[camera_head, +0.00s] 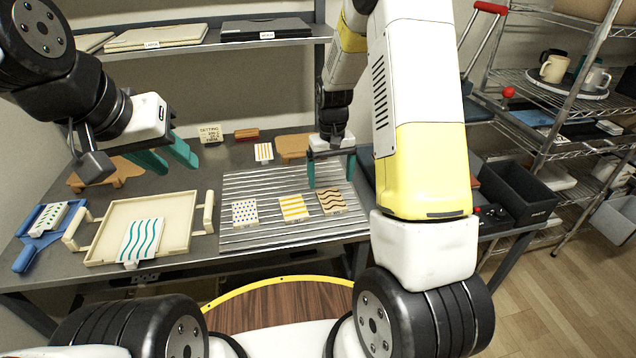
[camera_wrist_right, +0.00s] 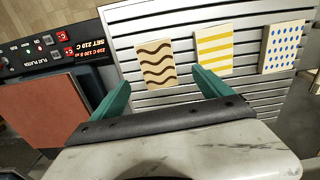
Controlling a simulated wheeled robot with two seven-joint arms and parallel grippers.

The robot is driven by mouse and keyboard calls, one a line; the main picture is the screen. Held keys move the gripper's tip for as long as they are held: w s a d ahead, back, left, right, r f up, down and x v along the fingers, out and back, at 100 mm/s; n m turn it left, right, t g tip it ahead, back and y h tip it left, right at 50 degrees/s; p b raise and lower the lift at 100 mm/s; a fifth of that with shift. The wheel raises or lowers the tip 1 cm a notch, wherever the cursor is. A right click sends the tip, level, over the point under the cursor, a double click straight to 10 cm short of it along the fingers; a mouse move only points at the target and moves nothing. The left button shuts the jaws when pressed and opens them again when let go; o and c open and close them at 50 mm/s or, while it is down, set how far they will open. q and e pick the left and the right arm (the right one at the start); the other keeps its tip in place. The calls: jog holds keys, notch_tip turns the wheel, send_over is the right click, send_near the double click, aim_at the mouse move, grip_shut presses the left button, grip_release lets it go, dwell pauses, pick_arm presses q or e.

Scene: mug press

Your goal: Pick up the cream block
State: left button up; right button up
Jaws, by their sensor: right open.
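Several cream-coloured patterned blocks are in view; I cannot tell which one is the cream block. On the slatted metal rack (camera_head: 240,190) lie a blue-dotted block (camera_head: 245,212), a yellow-striped block (camera_head: 293,207) and a brown-wavy block (camera_head: 332,201). A teal-wavy block (camera_head: 140,240) leans at the front of the cream tray (camera_head: 175,210). My right gripper (camera_head: 331,174) is open and empty above the rack's back right. In the right wrist view, the brown-wavy block (camera_wrist_right: 156,63) appears beyond its fingertips, apart from them. My left gripper (camera_head: 177,168) is open and empty above the table, behind the tray.
An orange-striped block (camera_head: 264,152) stands behind the rack, near a small lettered sign (camera_head: 210,133). A blue holder (camera_head: 43,224) with a green-marked block lies at the left. Wooden stands (camera_head: 292,148) sit at the back. Wire shelves with mugs (camera_head: 553,69) stand at the right.

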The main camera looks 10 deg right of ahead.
aim_at(331, 199)
jog(key=f, duration=0.7)
jog(key=shift+d+f, duration=0.2)
jog(key=c, duration=1.5)
jog(key=shift+r, duration=0.15)
